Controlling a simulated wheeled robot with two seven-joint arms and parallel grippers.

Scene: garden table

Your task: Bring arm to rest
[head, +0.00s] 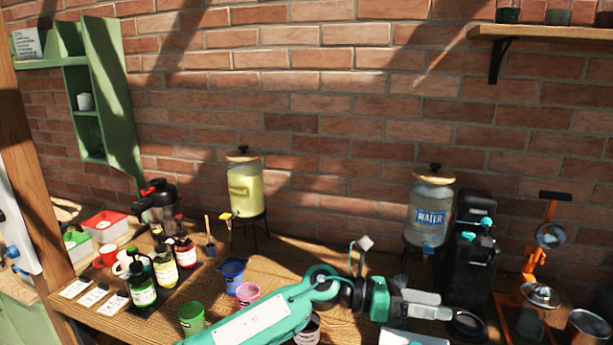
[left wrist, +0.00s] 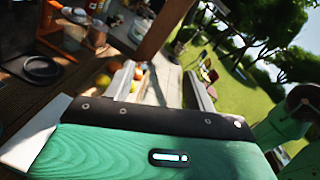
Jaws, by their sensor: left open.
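My left arm (head: 255,318), green with a white panel, reaches in from the bottom edge across the front of the table. My left gripper (head: 440,305) is at its end, pointing right, in front of the black machine. Its jaws are open with nothing between them. In the left wrist view the two pale fingers of the left gripper (left wrist: 160,80) stand apart, with a gap between them. I cannot make out my right gripper in either view.
A water dispenser (head: 431,210) and a black machine (head: 474,240) stand behind the gripper. An orange press (head: 537,260) and metal cups (head: 586,328) are to its right. A blue cup (head: 233,277), a pink cup (head: 247,293) and a green cup (head: 192,318) stand near the arm. Several bottles are at left.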

